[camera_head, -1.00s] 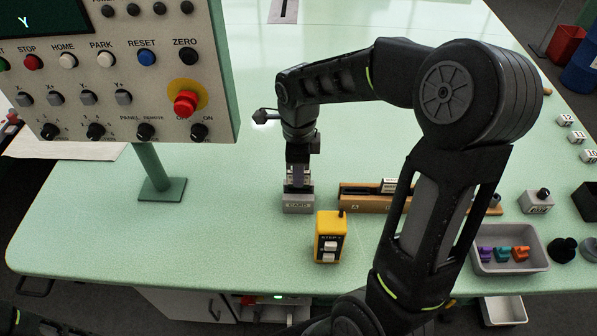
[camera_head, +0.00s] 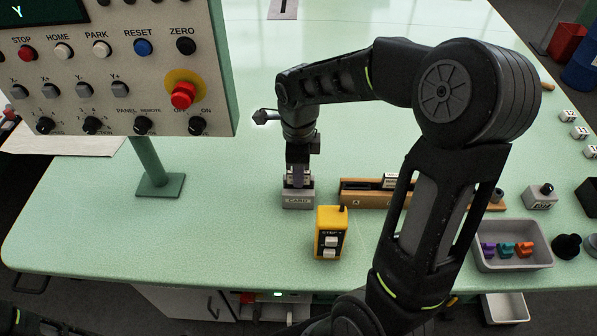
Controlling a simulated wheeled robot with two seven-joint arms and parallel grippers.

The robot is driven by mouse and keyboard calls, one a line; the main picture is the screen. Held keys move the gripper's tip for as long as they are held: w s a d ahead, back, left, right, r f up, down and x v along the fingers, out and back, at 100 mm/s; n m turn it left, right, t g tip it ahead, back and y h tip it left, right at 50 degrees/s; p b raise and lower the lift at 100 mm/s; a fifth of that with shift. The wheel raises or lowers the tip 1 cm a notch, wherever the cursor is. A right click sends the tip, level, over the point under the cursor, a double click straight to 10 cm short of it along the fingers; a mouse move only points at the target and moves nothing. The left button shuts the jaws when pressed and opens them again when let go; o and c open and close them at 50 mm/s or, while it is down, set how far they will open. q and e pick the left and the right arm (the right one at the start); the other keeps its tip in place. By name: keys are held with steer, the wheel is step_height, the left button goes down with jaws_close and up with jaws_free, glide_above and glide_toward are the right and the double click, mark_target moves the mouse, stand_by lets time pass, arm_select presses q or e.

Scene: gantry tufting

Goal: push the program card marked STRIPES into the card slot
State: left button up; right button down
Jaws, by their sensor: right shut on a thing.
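The card slot (camera_head: 297,199) is a grey block labelled CARD, standing on the green table left of the wooden rack. My right gripper (camera_head: 298,179) points straight down just above it, shut on a thin upright card (camera_head: 298,174). The card's lower edge is at the top of the block; how deep it sits in the slot I cannot tell. The card's marking is too small to read. My left gripper is out of the picture.
A yellow STEP pendant (camera_head: 330,232) stands close in front right of the slot. A wooden rack (camera_head: 362,198) with a white-labelled card lies to the right, partly behind my right arm. A control panel (camera_head: 110,70) on a post stands at left. A grey tray (camera_head: 513,258) holds coloured pieces.

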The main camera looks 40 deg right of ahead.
steer(key=shift+f, duration=0.25)
steer(key=c, duration=1.3)
jaws_free()
steer(key=shift+c, duration=0.2)
step_height(320, 180, up, 8)
steer(key=shift+f+b, duration=0.1)
steer(key=shift+b, duration=0.3)
